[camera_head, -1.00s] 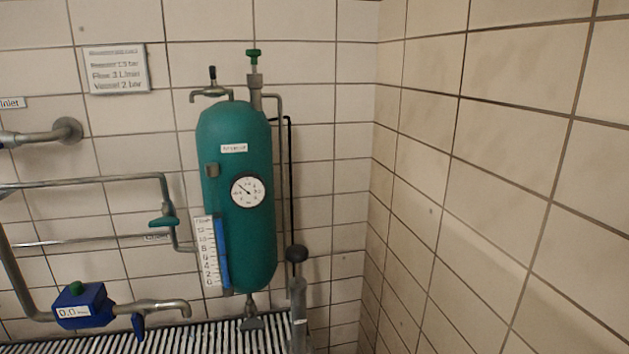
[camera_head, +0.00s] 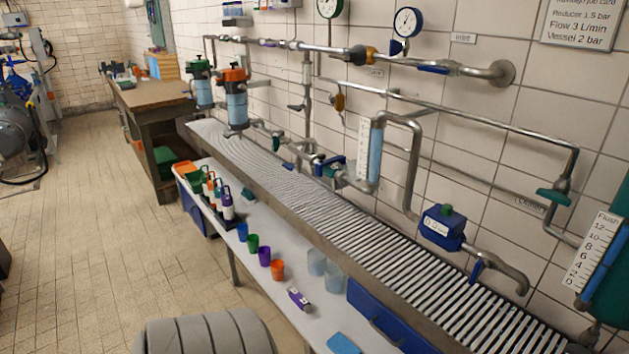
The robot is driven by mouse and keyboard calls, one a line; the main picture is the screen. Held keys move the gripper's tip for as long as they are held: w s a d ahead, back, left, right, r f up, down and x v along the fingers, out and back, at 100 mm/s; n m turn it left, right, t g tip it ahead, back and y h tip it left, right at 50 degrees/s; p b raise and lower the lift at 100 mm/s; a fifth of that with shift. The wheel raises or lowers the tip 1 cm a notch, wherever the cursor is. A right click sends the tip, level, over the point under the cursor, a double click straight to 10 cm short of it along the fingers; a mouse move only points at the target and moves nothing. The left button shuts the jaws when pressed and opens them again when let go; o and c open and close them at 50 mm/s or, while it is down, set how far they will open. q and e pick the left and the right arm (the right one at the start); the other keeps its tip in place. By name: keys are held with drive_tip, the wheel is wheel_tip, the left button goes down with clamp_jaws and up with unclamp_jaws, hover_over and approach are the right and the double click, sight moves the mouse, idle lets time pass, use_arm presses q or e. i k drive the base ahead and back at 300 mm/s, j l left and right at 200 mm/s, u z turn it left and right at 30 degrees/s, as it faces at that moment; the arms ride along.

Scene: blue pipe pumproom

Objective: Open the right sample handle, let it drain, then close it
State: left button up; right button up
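None of the visible handles is labelled as the right sample handle, so I cannot tell which one it is. A small blue lever (camera_head: 476,270) hangs under the curved outlet pipe (camera_head: 510,272) at the right, beside a blue meter box (camera_head: 443,228). Further left, blue fittings (camera_head: 328,166) sit on the lower pipework below the main pipe. Two filter housings, one with an orange top (camera_head: 235,100) and one with a green top (camera_head: 201,85), hang at the left end of the pipework. No flowing liquid can be made out. Neither gripper is in view.
A slatted metal drain trough (camera_head: 395,250) runs along the tiled wall. A white shelf (camera_head: 270,290) below holds several coloured cups, including an orange cup (camera_head: 278,269), and bottles. A wooden workbench (camera_head: 150,98) stands at the back left. The tiled floor (camera_head: 100,220) at left is clear.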

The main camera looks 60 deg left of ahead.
sight(290, 166)
drive_tip(key=j+u, duration=0.1)
drive_tip(key=u, duration=1.95)
